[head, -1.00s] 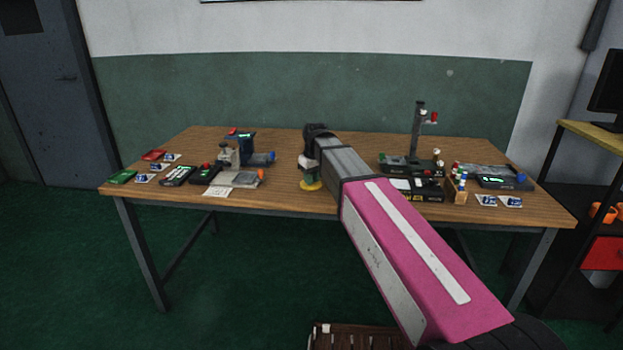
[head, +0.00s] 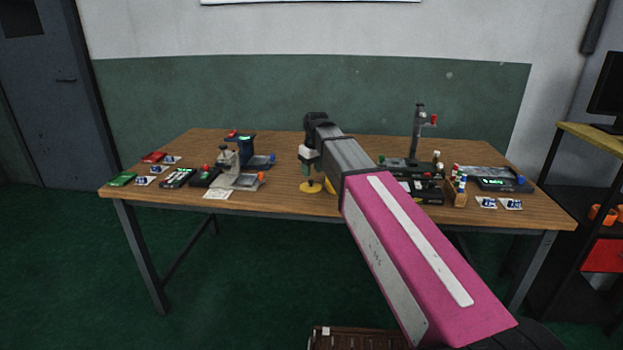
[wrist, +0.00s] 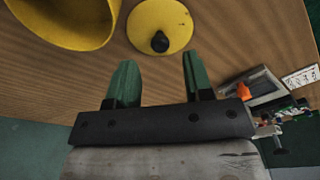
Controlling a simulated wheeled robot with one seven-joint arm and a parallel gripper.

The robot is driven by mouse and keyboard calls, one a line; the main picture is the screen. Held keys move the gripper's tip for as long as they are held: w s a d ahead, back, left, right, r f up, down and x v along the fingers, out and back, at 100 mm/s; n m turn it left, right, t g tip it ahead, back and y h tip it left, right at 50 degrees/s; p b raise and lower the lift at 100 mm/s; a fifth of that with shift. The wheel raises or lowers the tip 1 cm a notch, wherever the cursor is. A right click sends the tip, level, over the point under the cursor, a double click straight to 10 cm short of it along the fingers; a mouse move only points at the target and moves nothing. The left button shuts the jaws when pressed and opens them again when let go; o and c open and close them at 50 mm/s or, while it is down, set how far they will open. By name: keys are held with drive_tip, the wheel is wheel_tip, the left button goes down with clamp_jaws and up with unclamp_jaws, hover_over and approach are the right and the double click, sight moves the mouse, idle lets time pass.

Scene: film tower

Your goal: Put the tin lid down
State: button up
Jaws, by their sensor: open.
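The tin lid (wrist: 174,24) is a round yellow disc with a black knob. It lies flat on the wooden table, knob up; it also shows in the head view (head: 311,189). The yellow tin (wrist: 62,22) stands beside it, cut off by the top edge of the wrist view, its mouth open. In the head view the tin is mostly hidden behind my arm. My gripper (wrist: 160,78) is open and empty, its green fingers apart and clear of the lid. In the head view my gripper (head: 309,170) is above the lid.
Left on the table (head: 280,204) stand a splicer-like device (head: 228,160), dark boxes and cards. To the right are a tall stand (head: 418,135), black devices and a small wooden bottle rack (head: 456,193). Bare wood surrounds the lid.

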sight(314, 188)
wheel_tip(314, 188, up, 7)
drive_tip(key=shift+s+d+r, duration=0.15)
drive_tip(key=shift+s+d, duration=0.15)
idle(0.4)
